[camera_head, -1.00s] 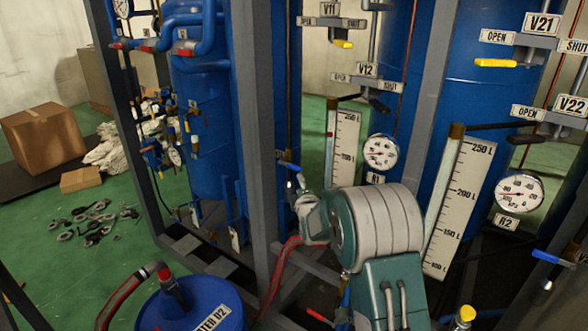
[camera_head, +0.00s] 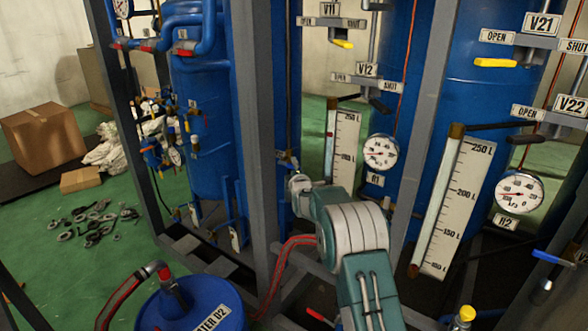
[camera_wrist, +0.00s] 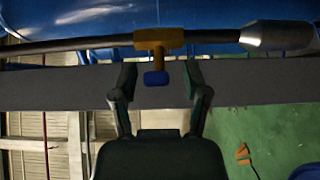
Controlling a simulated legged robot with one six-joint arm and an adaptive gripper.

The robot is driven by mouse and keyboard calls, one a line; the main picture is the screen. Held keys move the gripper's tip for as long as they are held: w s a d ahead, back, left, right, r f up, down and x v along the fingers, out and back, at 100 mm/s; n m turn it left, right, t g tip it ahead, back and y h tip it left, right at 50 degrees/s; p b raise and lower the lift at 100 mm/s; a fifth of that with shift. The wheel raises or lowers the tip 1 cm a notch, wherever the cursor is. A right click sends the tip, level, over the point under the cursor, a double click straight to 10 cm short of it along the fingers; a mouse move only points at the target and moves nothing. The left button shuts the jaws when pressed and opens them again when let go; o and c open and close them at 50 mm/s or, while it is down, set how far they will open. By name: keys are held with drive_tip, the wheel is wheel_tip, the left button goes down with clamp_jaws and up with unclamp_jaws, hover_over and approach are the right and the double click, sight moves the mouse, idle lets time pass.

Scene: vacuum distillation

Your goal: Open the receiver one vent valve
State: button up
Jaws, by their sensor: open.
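In the wrist view my gripper (camera_wrist: 158,80) is open, with a small brass valve (camera_wrist: 158,42) ahead of it. The valve's blue handle (camera_wrist: 156,78) shows end-on between the fingertips; I cannot tell whether the fingers touch it. The valve sits on a dark horizontal pipe (camera_wrist: 60,46). In the head view my arm reaches toward the left side of the receiver one area, and my fingers are too small or hidden to make out. The R1 gauge (camera_head: 381,152) and level scale (camera_head: 344,140) are to the right. I cannot read a vent label on the blue-handled valve.
Valve V11's yellow handle (camera_head: 343,44) and the V12 label (camera_head: 366,69) are above my arm. A grey upright post (camera_head: 250,120) stands close to my wrist. A blue drum (camera_head: 190,305) is at the lower left. A grey beam (camera_wrist: 60,88) crosses the wrist view.

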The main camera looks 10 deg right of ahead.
drive_tip(key=shift+w, duration=0.1)
clamp_jaws()
drive_tip(key=shift+d, duration=0.1)
